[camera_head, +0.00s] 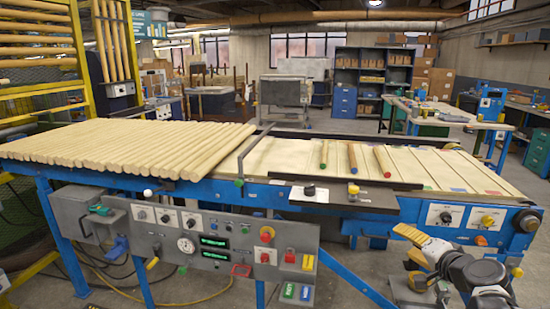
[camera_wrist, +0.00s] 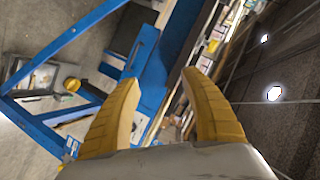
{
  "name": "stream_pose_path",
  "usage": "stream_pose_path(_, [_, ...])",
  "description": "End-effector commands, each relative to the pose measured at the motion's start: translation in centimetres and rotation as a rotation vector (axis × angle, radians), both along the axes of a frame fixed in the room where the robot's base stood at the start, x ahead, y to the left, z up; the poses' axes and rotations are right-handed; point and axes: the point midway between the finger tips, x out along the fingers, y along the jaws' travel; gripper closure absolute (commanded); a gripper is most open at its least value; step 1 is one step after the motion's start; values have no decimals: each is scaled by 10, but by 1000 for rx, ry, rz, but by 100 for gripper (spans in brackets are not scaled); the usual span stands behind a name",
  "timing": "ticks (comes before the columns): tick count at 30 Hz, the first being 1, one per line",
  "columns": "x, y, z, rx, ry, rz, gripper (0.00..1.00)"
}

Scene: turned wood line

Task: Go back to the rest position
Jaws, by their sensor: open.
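My gripper (camera_head: 411,246) is at the lower right of the head view, in front of the blue-framed line and below its near edge. Its two yellow fingers point left. In the wrist view my gripper (camera_wrist: 160,80) shows both fingers spread apart with nothing between them. The wrist view is turned on its side, with blue frame beams and part of the workshop beyond the fingers.
The turned-wood line (camera_head: 372,203) runs across the view. Pale rods (camera_head: 130,145) lie packed on its left. Three rods with coloured ends lie apart on the slats. A control panel (camera_head: 205,240) hangs in front. A workbench (camera_head: 440,112) stands behind.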

Motion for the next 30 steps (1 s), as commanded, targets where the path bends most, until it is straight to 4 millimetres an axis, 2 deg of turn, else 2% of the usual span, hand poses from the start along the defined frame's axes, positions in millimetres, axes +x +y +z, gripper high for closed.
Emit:
stream_pose_path(1, [-11, 32, 7, -50, 43, 57, 47])
stream_pose_path(3, [-30, 69, 12, -132, 110, 131, 47])
stream_pose_path(5, [-50, 97, 14, -205, 164, 193, 47])
stream_pose_path(6, [-65, 113, 14, -256, 199, 231, 47])
stream_pose_path(9, [-107, 147, 13, -384, 283, 322, 47])
stream_pose_path(12, [-153, 170, 8, -520, 360, 402, 47])
stream_pose_path(15, [-194, 180, 1, -645, 423, 464, 47])
stream_pose_path(18, [-225, 182, -5, -747, 467, 504, 47])
stream_pose_path(21, [-244, 180, -9, -816, 493, 527, 47])
stream_pose_path(24, [-253, 178, -10, -849, 508, 535, 47])
stream_pose_path(30, [-254, 177, -11, -858, 511, 536, 47])
